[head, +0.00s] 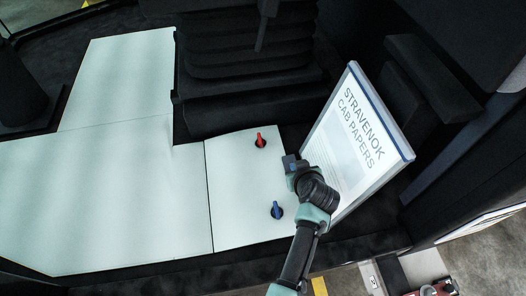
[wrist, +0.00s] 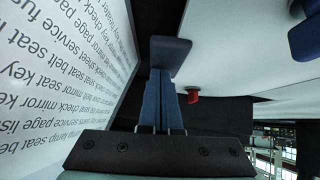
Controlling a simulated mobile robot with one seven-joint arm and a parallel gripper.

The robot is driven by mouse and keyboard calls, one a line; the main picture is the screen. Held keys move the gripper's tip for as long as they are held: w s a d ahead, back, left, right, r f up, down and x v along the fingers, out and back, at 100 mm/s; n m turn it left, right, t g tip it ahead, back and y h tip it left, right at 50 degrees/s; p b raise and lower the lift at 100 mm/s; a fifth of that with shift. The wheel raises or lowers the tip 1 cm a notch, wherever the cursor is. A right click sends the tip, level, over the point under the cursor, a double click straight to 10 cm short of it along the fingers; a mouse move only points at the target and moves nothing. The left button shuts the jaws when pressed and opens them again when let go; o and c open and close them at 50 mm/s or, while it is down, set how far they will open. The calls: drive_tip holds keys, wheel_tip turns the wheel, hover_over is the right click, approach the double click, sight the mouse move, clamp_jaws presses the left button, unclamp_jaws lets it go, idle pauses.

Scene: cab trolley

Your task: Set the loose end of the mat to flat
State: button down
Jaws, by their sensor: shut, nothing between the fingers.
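A pale mat (head: 110,200) covers the cab floor. Its right end panel (head: 235,200), set off by a thin dark line, carries a red knob (head: 261,140) and a blue knob (head: 277,210) in dark round openings. I cannot tell whether this end lies fully flat. My gripper (head: 290,163) is over or beside the panel's right edge, between the knobs. In the wrist view, my gripper's blue fingers (wrist: 168,65) are together and empty, beside the pale panel (wrist: 235,45). The red knob (wrist: 193,96) shows to their right, and a blue piece (wrist: 304,40) at the right edge.
A large "Stravenok cab papers" folder (head: 352,135) stands tilted just right of my gripper; its printed face fills the wrist view's left side (wrist: 60,70). A black seat base (head: 245,90) is behind the panel. Dark cab walls stand at right.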

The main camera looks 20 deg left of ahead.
drive_tip(key=f+b, duration=0.2)
drive_tip(key=f, duration=0.1)
drive_tip(key=shift+w+d, duration=0.15)
drive_tip(key=shift+d, duration=0.05)
drive_tip(key=shift+f, duration=0.1)
drive_tip(key=shift+s+f, duration=0.2)
drive_tip(key=shift+s, duration=0.05)
drive_tip(key=shift+w+r, duration=0.1)
drive_tip(key=shift+r, duration=0.4)
wheel_tip(320, 180, up, 5)
drive_tip(key=p, duration=0.3)
drive_tip(key=shift+d+f, duration=0.1)
drive_tip(key=shift+d, duration=0.05)
drive_tip(key=p+v, duration=0.1)
drive_tip(key=v, duration=0.8)
drive_tip(key=shift+d+p, duration=0.35)
